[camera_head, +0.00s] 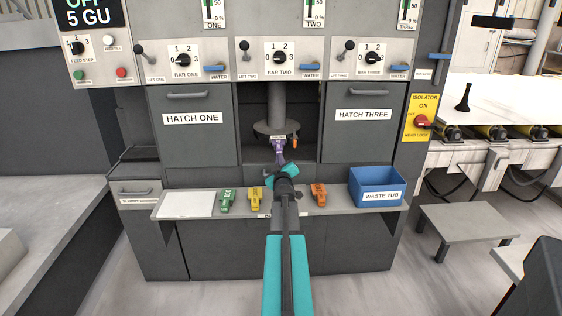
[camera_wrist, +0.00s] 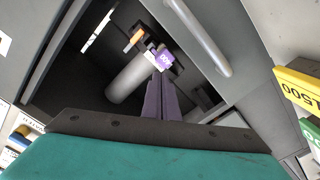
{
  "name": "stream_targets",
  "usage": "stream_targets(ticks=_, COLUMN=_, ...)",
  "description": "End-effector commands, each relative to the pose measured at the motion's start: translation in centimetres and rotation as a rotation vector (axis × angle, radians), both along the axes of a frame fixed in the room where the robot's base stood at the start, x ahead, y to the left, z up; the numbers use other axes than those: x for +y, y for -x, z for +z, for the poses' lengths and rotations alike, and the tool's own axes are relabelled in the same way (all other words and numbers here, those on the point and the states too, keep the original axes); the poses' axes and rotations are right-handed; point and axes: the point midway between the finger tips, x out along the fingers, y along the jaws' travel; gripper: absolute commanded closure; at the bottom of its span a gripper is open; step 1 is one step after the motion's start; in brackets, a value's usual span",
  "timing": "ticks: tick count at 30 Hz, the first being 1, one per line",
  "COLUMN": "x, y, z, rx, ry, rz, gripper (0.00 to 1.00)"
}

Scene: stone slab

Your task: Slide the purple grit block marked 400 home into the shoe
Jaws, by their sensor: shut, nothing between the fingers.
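The purple block marked 400 (camera_wrist: 166,57) sits at the tips of my gripper's fingers (camera_wrist: 162,76) in the wrist view, its mark turned over. My gripper (camera_head: 281,156) is shut with nothing between the fingers, its tips close against or touching the block's near end; I cannot tell which. In the head view it reaches into the open middle bay, under the round grinding head (camera_head: 276,127). The shoe is hard to make out there, in the dark behind the block. How far the block is in it cannot be seen.
An orange piece (camera_head: 295,142) is beside the block. Hatch one (camera_head: 197,135) and hatch three (camera_head: 362,135) flank the bay, shut. Green (camera_head: 227,200), yellow (camera_head: 256,198) and orange (camera_head: 319,195) blocks lie on the shelf below, with a blue waste tub (camera_head: 377,184) at right.

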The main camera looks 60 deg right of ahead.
Motion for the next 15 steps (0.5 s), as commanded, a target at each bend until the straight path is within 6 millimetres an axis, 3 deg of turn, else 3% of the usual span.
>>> stream_targets(ticks=15, x=-2.5, y=-1.2, z=-0.1, rx=0.0, ry=-0.001, rz=-0.006, gripper=1.0)
